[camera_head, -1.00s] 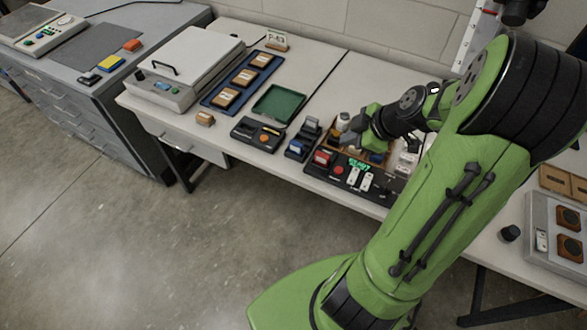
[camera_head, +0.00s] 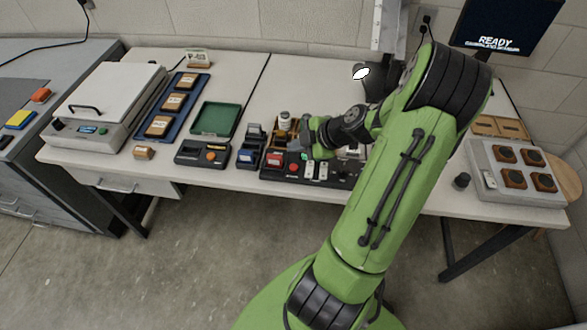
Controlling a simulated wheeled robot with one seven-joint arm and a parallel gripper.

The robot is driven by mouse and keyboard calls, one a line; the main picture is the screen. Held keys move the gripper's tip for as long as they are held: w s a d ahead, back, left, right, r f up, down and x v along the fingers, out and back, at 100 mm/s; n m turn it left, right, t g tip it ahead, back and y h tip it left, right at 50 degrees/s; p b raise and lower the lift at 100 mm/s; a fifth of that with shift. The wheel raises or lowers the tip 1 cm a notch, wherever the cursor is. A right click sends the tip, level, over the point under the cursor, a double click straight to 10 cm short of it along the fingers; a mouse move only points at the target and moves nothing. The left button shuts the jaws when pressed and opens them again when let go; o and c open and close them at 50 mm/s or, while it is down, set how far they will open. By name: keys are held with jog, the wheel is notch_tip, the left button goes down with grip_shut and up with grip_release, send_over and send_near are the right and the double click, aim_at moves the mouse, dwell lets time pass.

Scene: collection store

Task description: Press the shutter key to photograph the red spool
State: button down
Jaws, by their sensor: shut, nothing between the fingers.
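My gripper (camera_head: 308,134) is at the end of my green arm, over the back part of a black control panel (camera_head: 283,175). Its jaws are shut and empty; the fingertips are hard to make out. The panel carries a red block (camera_head: 273,160), a red round button (camera_head: 293,168) and white keys (camera_head: 309,169). I cannot tell which of them is the shutter key. I cannot make out a red spool for certain. A dark screen (camera_head: 513,22) at the upper right reads READY, with a smaller line I cannot read. My arm hides part of the panel's right side.
Left of the panel stand a dark box with an orange button (camera_head: 203,153), a green tray (camera_head: 215,119), a blue tray (camera_head: 160,110) and a scale-like device (camera_head: 106,105). A grey board with several round-topped blocks (camera_head: 517,170) is at the right. Bare table lies behind the green tray.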

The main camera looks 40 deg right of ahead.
jog(key=b, duration=0.3)
send_over(297, 169)
notch_tip(297, 169, down, 5)
jog(key=shift+w+r, duration=0.1)
jog(key=shift+r, duration=0.1)
jog(key=shift+f+b, duration=0.35)
jog(key=shift+b, duration=0.05)
dwell(1.2)
jog(key=shift+f+b, duration=0.4)
jog(key=shift+b, duration=0.25)
jog(key=shift+f+b, duration=0.4)
jog(key=shift+b, duration=0.2)
dwell(0.3)
jog(key=shift+r, duration=0.1)
jog(key=shift+r+p, duration=0.45)
jog(key=shift+r, duration=0.35)
